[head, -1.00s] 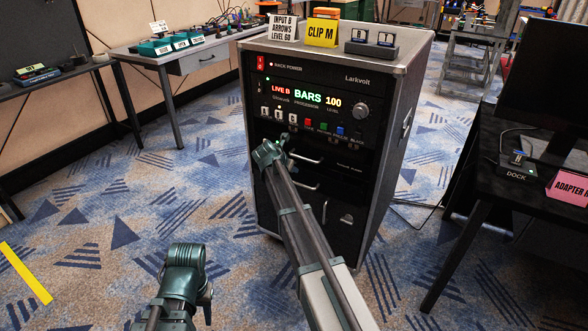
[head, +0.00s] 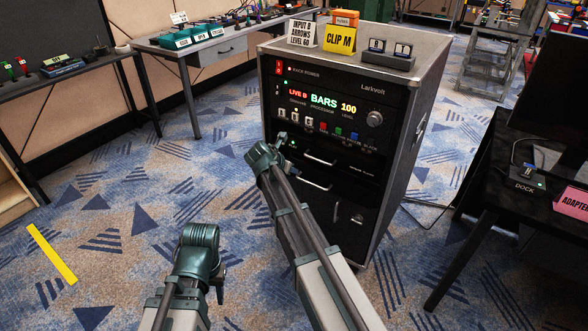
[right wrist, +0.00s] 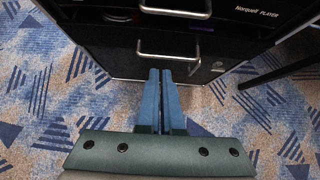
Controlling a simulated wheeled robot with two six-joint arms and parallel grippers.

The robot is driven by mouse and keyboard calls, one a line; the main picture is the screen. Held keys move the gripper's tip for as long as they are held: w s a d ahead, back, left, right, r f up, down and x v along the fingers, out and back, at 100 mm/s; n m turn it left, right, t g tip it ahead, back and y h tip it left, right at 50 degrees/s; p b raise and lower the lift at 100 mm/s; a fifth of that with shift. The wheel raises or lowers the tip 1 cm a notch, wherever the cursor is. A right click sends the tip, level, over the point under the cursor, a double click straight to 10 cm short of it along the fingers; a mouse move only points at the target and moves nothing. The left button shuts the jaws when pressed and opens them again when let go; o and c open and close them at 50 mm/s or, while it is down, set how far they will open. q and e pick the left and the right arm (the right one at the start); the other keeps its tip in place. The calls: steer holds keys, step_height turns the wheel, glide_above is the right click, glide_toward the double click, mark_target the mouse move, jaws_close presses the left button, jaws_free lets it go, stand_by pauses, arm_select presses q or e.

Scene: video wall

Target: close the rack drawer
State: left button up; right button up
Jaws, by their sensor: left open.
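The black rack (head: 430,110) stands upright in the middle of the head view. Its lower front has silver handles, one higher (head: 320,160) and one lower (head: 313,184); two handles also show in the right wrist view, an upper one (right wrist: 175,9) and a lower one (right wrist: 168,52). A dark gap with small coloured items shows near the upper handle; how far the drawer stands out is hard to tell. My right gripper (right wrist: 161,72) has its fingers together, near the lower handle in the picture, with no visible grasp. My left gripper (head: 214,285) is low, left of the rack, open and empty.
A side table (head: 215,45) with devices stands behind on the left. A black desk (head: 480,190) with a dock (head: 527,181) stands on the right. Signs and a small box stand on the rack. Patterned carpet in front and left of the rack is free.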

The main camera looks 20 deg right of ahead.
steer(key=o, duration=0.6)
steer(key=f+y+b, duration=0.1)
steer(key=f, duration=0.1)
steer(key=s+f+b, duration=0.1)
steer(key=f+b, duration=0.1)
steer(key=f+y+b, duration=0.1)
steer(key=f+b, duration=0.1)
steer(key=f, duration=0.1)
steer(key=shift+s+a+t+y, duration=0.15)
steer(key=shift+s+t+y, duration=0.15)
steer(key=shift+s+t, duration=0.1)
steer(key=shift+c, duration=0.2)
steer(key=m+t+y+b, duration=0.2)
steer(key=m+t+b, duration=0.85)
steer(key=b, duration=0.85)
glide_toward(312, 184)
steer(key=shift+g, duration=0.35)
steer(key=b+x, duration=0.1)
steer(key=x, duration=0.9)
steer(key=shift+w+r, duration=0.1)
steer(key=shift+w, duration=0.25)
jaws_close()
